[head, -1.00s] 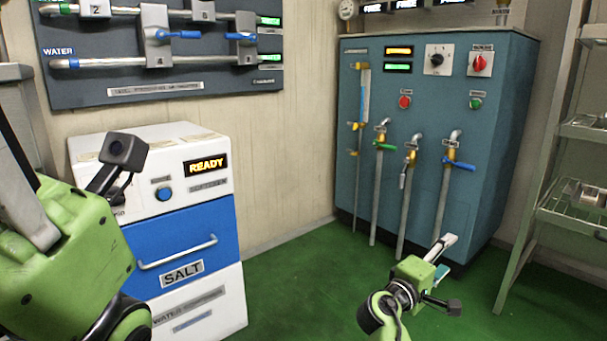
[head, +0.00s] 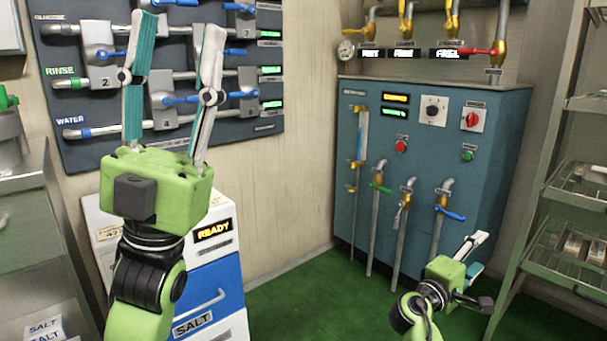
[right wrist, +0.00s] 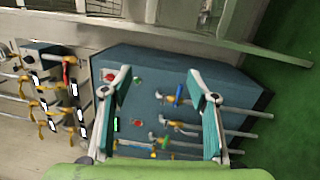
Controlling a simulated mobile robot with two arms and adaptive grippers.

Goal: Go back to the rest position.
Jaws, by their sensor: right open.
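My left gripper (head: 181,50) is raised at the left of the head view, in front of the dark valve panel (head: 258,82). Its two fingers point up and stand apart, with nothing between them. My right gripper (head: 482,254) is low at the right, in front of the teal cabinet (head: 440,150), seen from behind. In the right wrist view its two fingers (right wrist: 164,118) are wide apart and empty, with the cabinet (right wrist: 165,75) beyond them.
A white and blue salt machine (head: 222,290) showing READY stands behind my left arm. Metal shelves (head: 575,195) stand at the right, and a grey cabinet (head: 30,230) at the far left. Green floor (head: 310,290) is open in the middle.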

